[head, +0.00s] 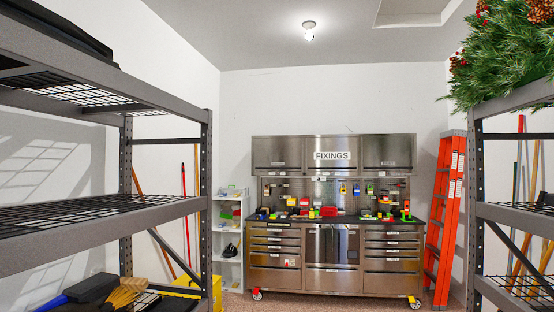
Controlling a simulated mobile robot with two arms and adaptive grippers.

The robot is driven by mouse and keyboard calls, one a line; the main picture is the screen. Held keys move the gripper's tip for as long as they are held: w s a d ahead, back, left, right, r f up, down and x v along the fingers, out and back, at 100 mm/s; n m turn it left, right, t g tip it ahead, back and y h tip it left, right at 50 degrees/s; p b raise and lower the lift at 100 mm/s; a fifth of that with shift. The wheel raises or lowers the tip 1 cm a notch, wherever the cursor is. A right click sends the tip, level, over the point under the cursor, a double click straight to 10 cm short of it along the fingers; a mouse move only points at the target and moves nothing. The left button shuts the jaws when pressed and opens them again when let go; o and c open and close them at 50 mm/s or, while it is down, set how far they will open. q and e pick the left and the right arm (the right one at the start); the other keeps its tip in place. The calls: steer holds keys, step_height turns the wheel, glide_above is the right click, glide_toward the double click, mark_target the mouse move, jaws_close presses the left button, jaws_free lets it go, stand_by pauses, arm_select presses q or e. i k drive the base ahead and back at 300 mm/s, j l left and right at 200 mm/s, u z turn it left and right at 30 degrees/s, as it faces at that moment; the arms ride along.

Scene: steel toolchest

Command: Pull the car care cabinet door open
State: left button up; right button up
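A steel toolchest (333,281) stands against the back wall, some distance ahead. Its lower middle has a cabinet door (320,246), which looks shut, with a small label near its top that is too small to read. Three upper cabinets hang above, all shut: a left one (277,155), a middle one labelled FIXINGS (332,145) and a right one (389,155). I cannot read "car care" on any door. Neither of my grippers is in view.
Metal shelving (115,213) lines the left, and another rack (512,212) the right. Between them the floor toward the chest looks clear. A white shelf (229,229) stands left of the chest, an orange ladder (447,215) right of it. Tools lie on the worktop.

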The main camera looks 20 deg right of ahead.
mark_target(271, 154)
steer(key=i+l+z, duration=0.3)
steer(key=i+z, duration=0.25)
steer(key=i, duration=0.25)
steer(key=i+z, duration=0.4)
steer(key=i, duration=4.15)
steer(key=l, duration=0.1)
